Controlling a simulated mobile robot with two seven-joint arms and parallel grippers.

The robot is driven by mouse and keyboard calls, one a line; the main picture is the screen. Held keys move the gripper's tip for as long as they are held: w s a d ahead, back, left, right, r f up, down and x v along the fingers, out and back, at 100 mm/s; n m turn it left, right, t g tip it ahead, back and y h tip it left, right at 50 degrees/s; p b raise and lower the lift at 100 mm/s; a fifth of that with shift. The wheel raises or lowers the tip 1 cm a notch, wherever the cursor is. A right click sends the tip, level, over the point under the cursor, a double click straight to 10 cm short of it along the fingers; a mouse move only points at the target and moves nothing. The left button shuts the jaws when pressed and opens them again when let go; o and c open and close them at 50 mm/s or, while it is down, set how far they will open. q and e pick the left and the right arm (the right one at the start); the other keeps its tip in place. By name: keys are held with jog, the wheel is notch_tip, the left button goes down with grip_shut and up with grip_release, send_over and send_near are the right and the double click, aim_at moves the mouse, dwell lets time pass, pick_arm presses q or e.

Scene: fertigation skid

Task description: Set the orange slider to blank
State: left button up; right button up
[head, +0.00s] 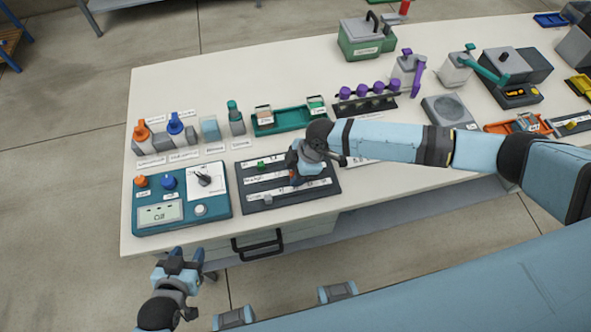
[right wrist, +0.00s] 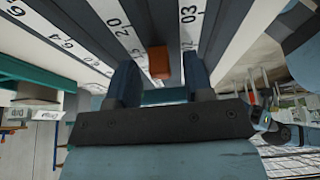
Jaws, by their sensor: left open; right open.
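The dark slider panel (head: 325,187) with white label strips lies near the table's front edge. In the head view its green slider (head: 261,166) and grey slider (head: 267,200) show at the left, while my right gripper (head: 296,177) covers the part where the orange slider would be. In the right wrist view the orange slider (right wrist: 158,62) appears between the two open fingers of my right gripper (right wrist: 160,77), near a numbered strip. I cannot tell whether the fingers touch it. My left gripper (head: 186,258) is open and empty, in front of the table edge.
A teal control box (head: 217,210) with knobs and a display stands left of the panel. Behind the panel are a green tray (head: 283,125) and a rack with purple knobs (head: 370,104). Bottles with orange and blue tops stand at the back left.

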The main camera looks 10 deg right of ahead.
aim_at(260, 185)
grip_shut()
jog(key=a, duration=0.8)
jog(key=shift+a, duration=0.2)
jog(key=shift+c, duration=1.4)
grip_release()
jog(key=shift+o, duration=1.4)
jog(key=shift+a, duration=0.1)
